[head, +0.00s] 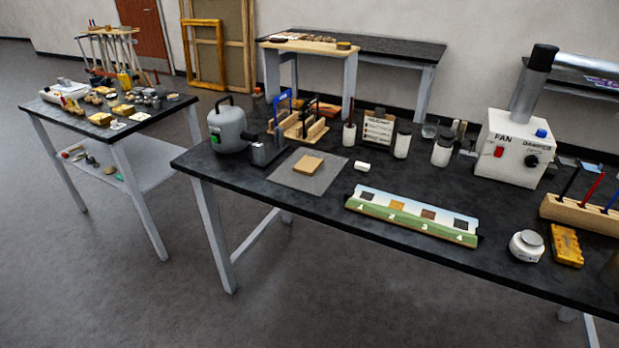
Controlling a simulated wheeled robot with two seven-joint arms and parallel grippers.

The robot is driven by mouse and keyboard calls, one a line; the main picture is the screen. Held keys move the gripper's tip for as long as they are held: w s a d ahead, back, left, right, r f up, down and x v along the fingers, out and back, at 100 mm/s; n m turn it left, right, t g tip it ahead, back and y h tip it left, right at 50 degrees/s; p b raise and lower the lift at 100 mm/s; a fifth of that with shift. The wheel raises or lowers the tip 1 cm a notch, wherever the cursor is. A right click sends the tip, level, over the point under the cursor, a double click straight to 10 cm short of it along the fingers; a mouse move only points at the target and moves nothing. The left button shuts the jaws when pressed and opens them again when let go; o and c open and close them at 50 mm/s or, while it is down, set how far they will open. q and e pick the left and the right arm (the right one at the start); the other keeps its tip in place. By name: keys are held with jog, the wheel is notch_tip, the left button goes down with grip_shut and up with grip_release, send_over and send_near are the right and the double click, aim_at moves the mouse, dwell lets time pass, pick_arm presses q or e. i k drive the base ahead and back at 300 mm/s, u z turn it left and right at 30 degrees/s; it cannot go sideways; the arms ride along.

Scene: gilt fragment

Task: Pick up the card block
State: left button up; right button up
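No object carries a readable "card block" label. A small flat tan block (308,164) lies on a grey square mat (284,178) at the left part of the dark bench (320,228). Farther back, a wooden block with a white lettered card on its front (378,130) stands upright between white-bodied jars. I cannot tell for certain which of these two is the card block. Both are uncovered on the side facing me, and nothing holds them. Neither of my grippers shows in the head view.
A grey canister (226,128) and a small dark device (267,150) stand left of the mat. A white cylinder (361,166) lies right of it. A numbered strip (412,215) lies in front. A white fan box (513,148) stands at right. A cluttered side table (150,170) is at left.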

aim_at(308, 165)
jog(key=u, duration=1)
jog(key=i, duration=1.35)
jog(key=z, duration=0.45)
